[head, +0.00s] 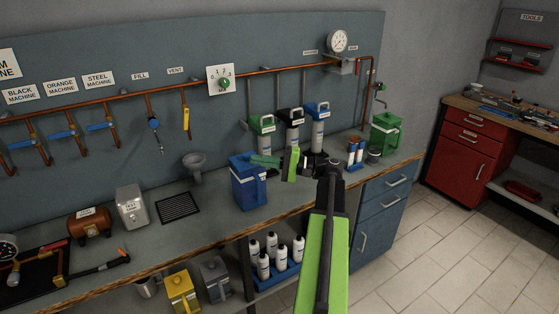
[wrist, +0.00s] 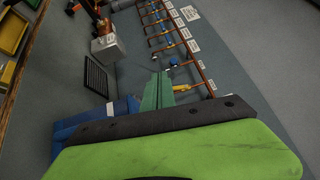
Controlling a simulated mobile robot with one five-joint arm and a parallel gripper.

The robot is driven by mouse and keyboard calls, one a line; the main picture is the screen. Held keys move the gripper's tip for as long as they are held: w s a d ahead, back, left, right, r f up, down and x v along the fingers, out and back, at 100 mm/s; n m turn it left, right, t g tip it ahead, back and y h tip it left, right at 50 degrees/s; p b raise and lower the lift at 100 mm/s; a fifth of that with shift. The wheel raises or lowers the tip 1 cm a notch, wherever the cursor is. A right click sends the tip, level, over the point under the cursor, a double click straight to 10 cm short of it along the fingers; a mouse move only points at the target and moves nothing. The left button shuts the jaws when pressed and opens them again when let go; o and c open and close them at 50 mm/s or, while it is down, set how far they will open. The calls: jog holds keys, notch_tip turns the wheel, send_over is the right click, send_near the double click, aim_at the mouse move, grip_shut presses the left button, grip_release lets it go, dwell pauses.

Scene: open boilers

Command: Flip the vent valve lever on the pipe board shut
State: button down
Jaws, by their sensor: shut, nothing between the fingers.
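The vent valve lever (head: 186,118) is yellow and hangs downward along its short copper drop pipe, below the VENT label (head: 175,71) on the blue-grey pipe board (head: 120,70). In the wrist view the yellow lever (wrist: 182,88) shows just right of my fingers. My gripper (head: 254,160) has teal fingers that point left toward the board, above the blue bin and to the lower right of the lever in the head view. The fingers are together and empty in the wrist view (wrist: 164,76). No contact with the lever shows.
The blue bin (head: 248,185) stands below my gripper. A grey funnel (head: 195,165) and a black grate (head: 177,207) are on the bench to the left. Several canisters, including a green-topped one (head: 262,132), stand to the right.

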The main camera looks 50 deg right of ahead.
jog(key=w+a+f+n+g+y, duration=0.1)
jog(key=w+a+f+n+g, duration=0.2)
jog(key=a, duration=0.9)
jog(key=w+a+f+n+g+y, duration=0.1)
jog(key=w+a+f+g, duration=0.3)
jog(key=a, duration=0.7)
jog(key=w+a+f+n+g+y, duration=0.1)
jog(key=w+a+n+g, duration=0.3)
jog(key=a, duration=0.8)
jog(key=s+a+f+n+g+h, duration=0.2)
jog(key=s+a+f+h, duration=0.2)
jog(key=a+f, duration=0.4)
jog(key=s+a+f+n+g+h, duration=0.1)
jog(key=s+a+f+g+h, duration=0.25)
jog(key=a+f, duration=0.45)
jog(key=s+d+f+n+h, duration=0.1)
jog(key=s+d+f+h, duration=0.1)
jog(key=d+h, duration=0.4)
jog(key=shift+d+t+h, duration=0.35)
jog(key=shift+d+t, duration=0.1)
jog(key=shift+d, duration=0.7)
